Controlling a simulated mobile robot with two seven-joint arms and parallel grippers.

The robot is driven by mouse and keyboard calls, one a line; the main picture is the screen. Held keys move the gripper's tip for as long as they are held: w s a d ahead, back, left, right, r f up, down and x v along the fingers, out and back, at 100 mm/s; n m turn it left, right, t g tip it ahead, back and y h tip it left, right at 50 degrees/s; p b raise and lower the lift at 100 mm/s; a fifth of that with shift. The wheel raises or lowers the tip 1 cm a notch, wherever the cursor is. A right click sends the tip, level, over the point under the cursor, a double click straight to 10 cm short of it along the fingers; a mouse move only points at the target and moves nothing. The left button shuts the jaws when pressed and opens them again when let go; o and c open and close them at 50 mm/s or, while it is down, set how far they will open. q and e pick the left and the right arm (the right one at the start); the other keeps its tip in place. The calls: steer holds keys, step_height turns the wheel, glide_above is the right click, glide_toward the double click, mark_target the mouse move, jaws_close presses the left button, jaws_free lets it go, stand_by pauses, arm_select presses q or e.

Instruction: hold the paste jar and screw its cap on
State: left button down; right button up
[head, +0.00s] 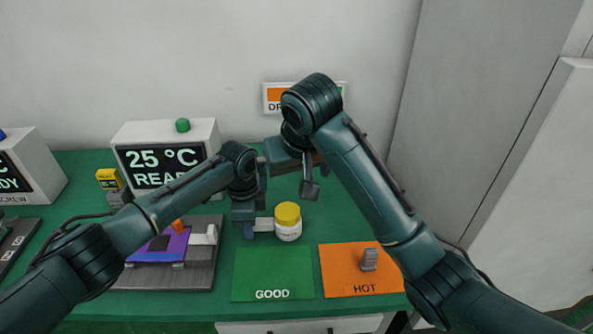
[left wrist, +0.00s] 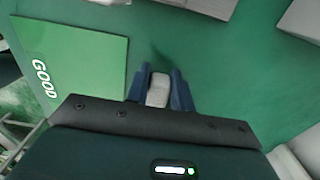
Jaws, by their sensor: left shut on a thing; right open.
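The paste jar (head: 288,232) is white and stands upright on the green table behind the mats. Its yellow cap (head: 287,212) sits on top; how tightly it is seated cannot be told. My left gripper (head: 250,230) is low at the jar's left side, shut on a pale tab (head: 264,224) that seems to join the jar. In the left wrist view the left gripper (left wrist: 160,88) has its fingers around this pale tab (left wrist: 157,92). My right gripper (head: 309,189) is open and empty, above and slightly right of the cap, not touching it.
A green GOOD mat (head: 272,270) and an orange HOT mat (head: 345,280) lie in front; a grey block (head: 369,259) is on the orange one. A temperature display box (head: 168,150) and a grey fixture with a purple plate (head: 160,250) stand left.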

arm_select(q)
steer(key=shift+a, duration=0.1)
steer(key=c, duration=1.1)
jaws_free()
steer(key=shift+r, duration=0.1)
